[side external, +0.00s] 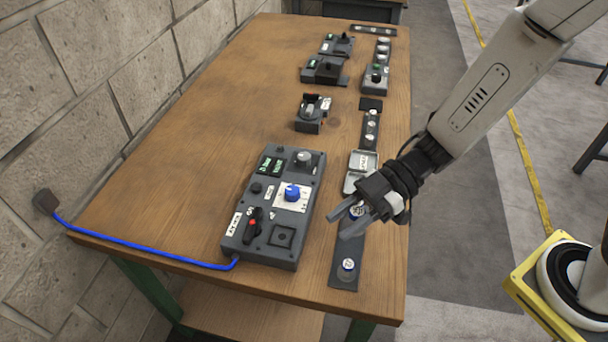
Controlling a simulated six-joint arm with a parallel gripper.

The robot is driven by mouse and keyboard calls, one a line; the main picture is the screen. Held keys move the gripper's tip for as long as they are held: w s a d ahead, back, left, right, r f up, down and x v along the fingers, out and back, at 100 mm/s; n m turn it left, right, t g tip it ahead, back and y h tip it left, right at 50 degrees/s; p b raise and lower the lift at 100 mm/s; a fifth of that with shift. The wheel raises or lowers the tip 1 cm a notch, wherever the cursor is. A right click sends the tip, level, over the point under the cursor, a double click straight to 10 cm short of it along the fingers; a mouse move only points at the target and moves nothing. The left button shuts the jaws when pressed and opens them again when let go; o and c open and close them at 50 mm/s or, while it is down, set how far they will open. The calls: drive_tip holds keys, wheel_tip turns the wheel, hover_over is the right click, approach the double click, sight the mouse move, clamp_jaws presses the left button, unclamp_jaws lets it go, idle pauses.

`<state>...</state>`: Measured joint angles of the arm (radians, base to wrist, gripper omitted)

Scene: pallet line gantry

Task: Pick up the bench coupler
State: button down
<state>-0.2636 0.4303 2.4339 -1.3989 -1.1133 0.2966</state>
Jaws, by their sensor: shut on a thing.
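My gripper (347,223) is over the black strip at the right side of the wooden bench, with its fingers pointing down and left. It is shut on a small silver-and-white round piece (356,211), which shows between the fingers. The fingers hide part of this piece, and I cannot tell whether it is lifted off the strip. A similar silver piece with a white and blue label (347,268) stands on the near end of the strip. No readable label shows which one is the bench coupler.
A grey control box (270,225) with knobs and a blue cable (150,259) sits left of my gripper. An open light grey case (361,165) lies just behind it. Several small devices stand farther back. The bench's left side (200,165) is clear.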

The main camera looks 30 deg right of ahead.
drive_tip(key=shift+w, duration=0.1)
idle(0.6)
drive_tip(key=w+d+m+t+h, duration=0.2)
drive_tip(key=w+d+m+t, duration=0.25)
drive_tip(key=w, duration=0.25)
drive_tip(key=w+d+m+t+h, duration=0.2)
drive_tip(key=w+d+m+t, duration=0.2)
drive_tip(key=w+t, duration=0.15)
drive_tip(key=w+d+m+t+h, duration=0.1)
drive_tip(key=w+d+m+h, duration=0.2)
drive_tip(key=d, duration=0.4)
drive_tip(key=w+d+f+m+t+h, duration=0.1)
drive_tip(key=w+d+m+t+h, duration=0.1)
drive_tip(key=w+d+m+h, duration=0.2)
drive_tip(key=shift+w+d+m+h, duration=0.15)
drive_tip(key=shift+d+m+h, duration=1)
drive_tip(key=shift+d, duration=0.95)
drive_tip(key=shift+a, duration=0.1)
